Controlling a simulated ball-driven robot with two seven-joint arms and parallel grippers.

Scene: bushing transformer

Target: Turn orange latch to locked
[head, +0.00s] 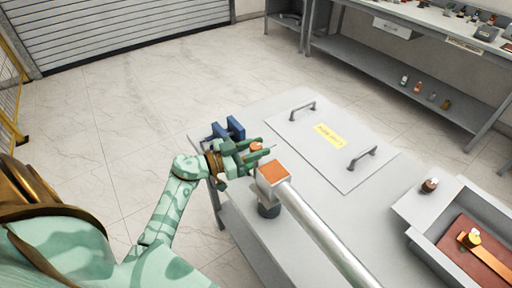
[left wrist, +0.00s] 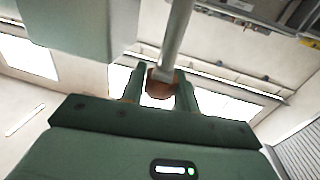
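My left gripper (head: 257,151) is over the near left part of the grey table, with its fingers apart. A small orange-brown round piece (head: 257,146) shows between the fingers. In the left wrist view a brown cup-shaped piece (left wrist: 160,88) with a grey rod (left wrist: 177,35) lies between the fingertips (left wrist: 160,95); I cannot tell whether they press on it. Right beside the gripper is a block with an orange square top (head: 272,172) at the end of a thick pale tube (head: 320,235). I cannot tell which orange part is the latch. My right gripper is out of view.
A blue vise-like part (head: 228,130) stands behind the gripper. A panel (head: 345,150) with two handles and a yellow label lies on the table (head: 232,200). At right, a grey tray (head: 425,250) holds an orange bar (head: 487,257). Shelves stand behind.

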